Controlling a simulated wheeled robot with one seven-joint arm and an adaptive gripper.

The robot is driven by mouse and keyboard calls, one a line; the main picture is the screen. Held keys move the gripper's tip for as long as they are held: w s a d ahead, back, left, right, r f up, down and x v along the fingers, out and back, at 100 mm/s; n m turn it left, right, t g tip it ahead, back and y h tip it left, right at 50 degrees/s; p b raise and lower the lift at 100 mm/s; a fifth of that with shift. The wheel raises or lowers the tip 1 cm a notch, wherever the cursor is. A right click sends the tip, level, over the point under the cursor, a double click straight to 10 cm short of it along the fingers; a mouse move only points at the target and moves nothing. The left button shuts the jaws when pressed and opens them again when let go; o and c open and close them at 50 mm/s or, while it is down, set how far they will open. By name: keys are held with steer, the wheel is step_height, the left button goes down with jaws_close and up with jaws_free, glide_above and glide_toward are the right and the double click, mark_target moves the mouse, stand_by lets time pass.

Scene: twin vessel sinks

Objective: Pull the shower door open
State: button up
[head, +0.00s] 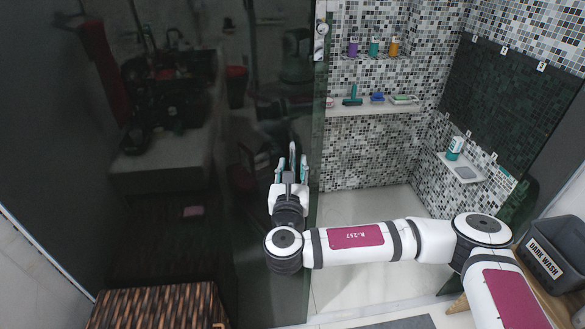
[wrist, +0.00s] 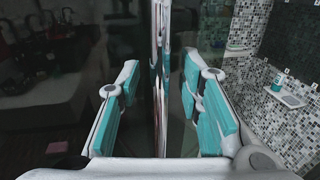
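The shower door (head: 255,60) is a dark, reflective glass panel across the left and middle of the head view. Its right edge runs upright just right of my gripper. A slim, pale upright handle (head: 292,152) stands at that edge side; it also shows as a shiny vertical bar (wrist: 161,45) in the wrist view. My gripper (head: 291,168) is at the handle, fingers pointing away from me. In the wrist view, its teal-padded fingers (wrist: 160,95) are apart, one either side of the bar, with visible gaps. The handle's lower part is hidden behind the gripper.
A dark wash bin (head: 556,252) stands at right. A brown woven piece (head: 155,306) sits at lower left.

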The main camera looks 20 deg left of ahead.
steer(key=v, duration=1.2)
stand_by(0.5)
